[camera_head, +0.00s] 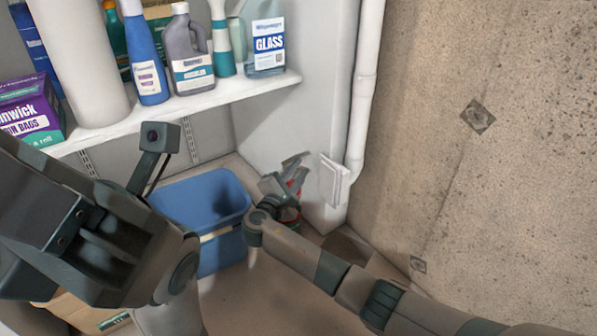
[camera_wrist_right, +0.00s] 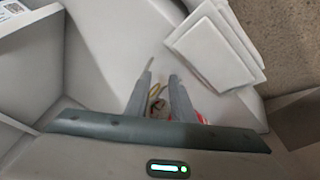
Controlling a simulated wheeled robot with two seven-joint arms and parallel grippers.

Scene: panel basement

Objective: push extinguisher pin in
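The red extinguisher (camera_head: 297,181) stands low in the corner beside the white wall, mostly hidden behind my right gripper. My right gripper (camera_head: 280,180) is at its top, with its fingers toward the extinguisher head. In the right wrist view, the two grey fingers (camera_wrist_right: 161,78) are apart with a gap between them. A small yellowish ring-like part (camera_wrist_right: 156,92) shows in that gap, and a bit of red shows right of the fingers. I cannot make out the pin clearly or tell whether the fingers touch it. My left arm fills the left foreground; its fingertips cannot be made out.
A blue bin (camera_head: 203,195) stands left of the right gripper. A white shelf (camera_head: 215,98) with several bottles is above it. A white wall box (camera_head: 334,180) and a vertical pipe (camera_head: 362,90) are close on the right. A cardboard box (camera_head: 85,312) is at lower left.

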